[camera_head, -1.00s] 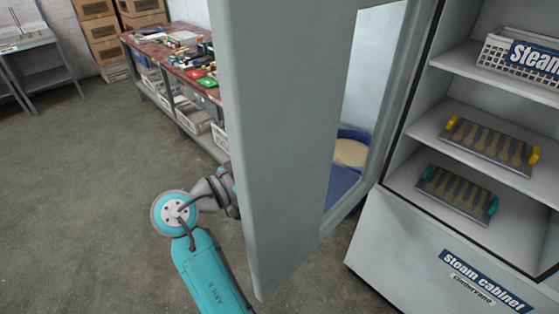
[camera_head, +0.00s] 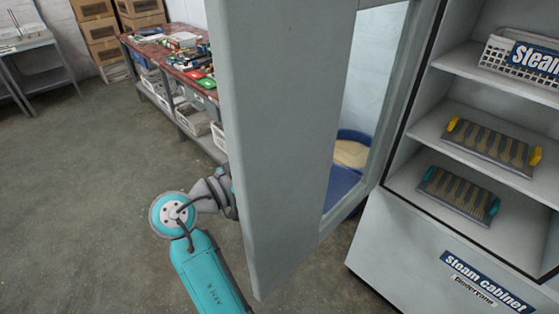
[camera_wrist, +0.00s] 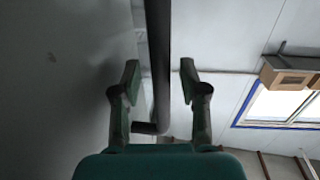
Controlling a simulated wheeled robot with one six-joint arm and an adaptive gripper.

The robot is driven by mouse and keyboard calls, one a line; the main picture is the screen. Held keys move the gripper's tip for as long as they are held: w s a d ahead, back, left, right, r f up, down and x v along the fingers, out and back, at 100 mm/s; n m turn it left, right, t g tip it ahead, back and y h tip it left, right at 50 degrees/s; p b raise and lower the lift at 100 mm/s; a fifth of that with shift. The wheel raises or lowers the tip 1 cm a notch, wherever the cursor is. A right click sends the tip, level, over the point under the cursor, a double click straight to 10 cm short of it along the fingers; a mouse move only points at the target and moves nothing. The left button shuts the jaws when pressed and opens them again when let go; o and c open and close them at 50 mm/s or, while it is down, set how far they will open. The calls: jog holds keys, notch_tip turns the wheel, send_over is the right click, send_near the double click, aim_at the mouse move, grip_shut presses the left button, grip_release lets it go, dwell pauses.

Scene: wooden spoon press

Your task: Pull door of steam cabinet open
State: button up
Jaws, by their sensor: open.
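The steam cabinet (camera_head: 400,240) stands at the right in the head view, its inside and shelves in plain sight. Its grey door (camera_head: 280,150) with a glass pane stands swung wide open toward me. In the wrist view, a dark bar handle (camera_wrist: 158,70) runs along the door panel (camera_wrist: 70,80). My gripper (camera_wrist: 158,80) is open, with one finger on each side of the handle and gaps between fingers and bar. In the head view the door hides my gripper; only my arm shows left of the door.
On the cabinet shelves are a white basket (camera_head: 520,60) and two spoon-mould trays, one with yellow ends (camera_head: 490,147) and one with teal ends (camera_head: 458,197). A cluttered workbench (camera_head: 180,75) stands behind the door. A blue tub (camera_head: 345,180) shows through the glass. The floor at left is clear.

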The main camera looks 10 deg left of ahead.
jog(key=v, duration=1.1)
jog(key=shift+s+a, duration=0.3)
jog(key=shift+a, duration=0.1)
